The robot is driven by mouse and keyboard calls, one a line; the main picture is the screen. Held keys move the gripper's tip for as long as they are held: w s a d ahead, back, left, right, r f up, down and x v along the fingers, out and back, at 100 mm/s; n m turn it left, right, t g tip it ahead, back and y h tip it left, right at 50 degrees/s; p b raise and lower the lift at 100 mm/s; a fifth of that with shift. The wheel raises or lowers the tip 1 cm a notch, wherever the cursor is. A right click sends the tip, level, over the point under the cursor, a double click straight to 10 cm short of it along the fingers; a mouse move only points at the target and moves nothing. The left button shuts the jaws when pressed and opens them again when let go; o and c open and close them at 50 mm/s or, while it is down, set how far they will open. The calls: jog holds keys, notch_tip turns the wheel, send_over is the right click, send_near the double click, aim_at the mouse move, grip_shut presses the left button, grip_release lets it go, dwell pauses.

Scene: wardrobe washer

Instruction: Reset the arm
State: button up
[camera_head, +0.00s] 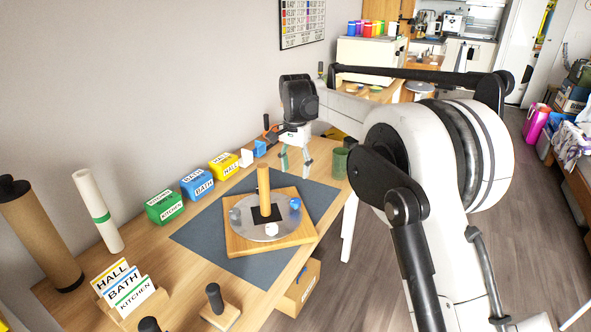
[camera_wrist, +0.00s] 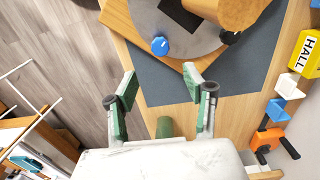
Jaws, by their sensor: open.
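My arm reaches from the right over the table in the head view, and my gripper (camera_head: 295,160) hangs above the far end of the dark mat (camera_head: 205,235). In the wrist view my gripper (camera_wrist: 160,88) has its two green-padded fingers wide apart with nothing between them. The mat (camera_wrist: 165,80) and the wooden table lie below the fingers. A round grey disc on a wooden board (camera_head: 240,245) with an upright wooden post (camera_head: 264,190) stands on the mat, nearer the head camera than my gripper. A blue knob (camera_wrist: 159,46) and a white knob (camera_head: 271,229) sit on the disc.
Green (camera_head: 165,207), blue (camera_head: 197,183) and yellow (camera_head: 224,166) labelled boxes line the wall side. A dark green cylinder (camera_head: 340,163) stands close right of my gripper. Label cards (camera_head: 125,285) and rolls stand at the near left. The floor right of the table is open.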

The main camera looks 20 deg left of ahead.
jog(key=s+d+r+t, duration=0.1)
jog(key=s+d+r, duration=0.35)
jog(key=d, duration=0.45)
jog(key=s+d+r+n+t+y, duration=0.1)
jog(key=s+d+r, duration=0.4)
jog(key=d, duration=0.4)
jog(key=s+d+r+t, duration=0.1)
jog(key=s+d+r, duration=0.2)
jog(key=d+r, duration=0.5)
jog(key=s+d+f+t, duration=0.1)
jog(key=s+d+f, duration=0.2)
jog(key=s+d, duration=0.3)
jog(key=s+d+f+n+t+p, duration=0.1)
jog(key=s+d+f, duration=0.3)
jog(key=s+d, duration=0.3)
jog(key=s+d+f+t+h, duration=0.1)
jog(key=s+d+f, duration=0.3)
jog(key=s, duration=0.7)
jog(key=shift+s+d+f+t, duration=0.2)
jog(key=shift+s+d+t, duration=0.25)
jog(key=shift+d, duration=0.7)
jog(key=shift+w, duration=0.1)
